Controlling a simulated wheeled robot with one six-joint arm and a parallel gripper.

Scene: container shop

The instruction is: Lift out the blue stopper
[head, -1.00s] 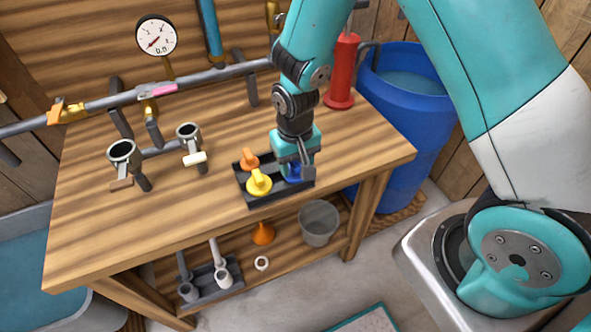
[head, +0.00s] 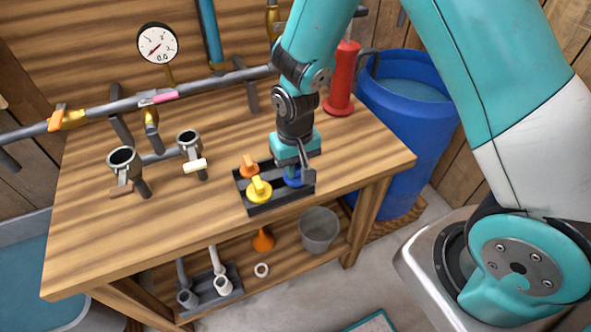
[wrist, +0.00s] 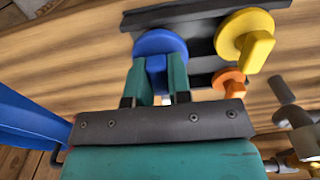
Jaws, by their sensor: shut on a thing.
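The blue stopper (wrist: 160,45) has a round disc and an upright grip tab. My gripper (wrist: 159,78) is shut on its tab, with one teal finger on each side in the wrist view. In the head view the gripper (head: 296,172) is over the right end of a dark rack (head: 264,208), and only part of the blue stopper (head: 293,182) shows below it. Whether the stopper is seated in the rack or just above it, I cannot tell. A yellow stopper (head: 259,190) and an orange stopper (head: 249,168) stand in the rack to its left.
A grey pipe with a gauge (head: 157,43) runs along the back. A red pump (head: 342,80) and a blue barrel (head: 408,110) are at the right. The lower shelf holds a grey bucket (head: 319,230) and orange funnel (head: 263,240).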

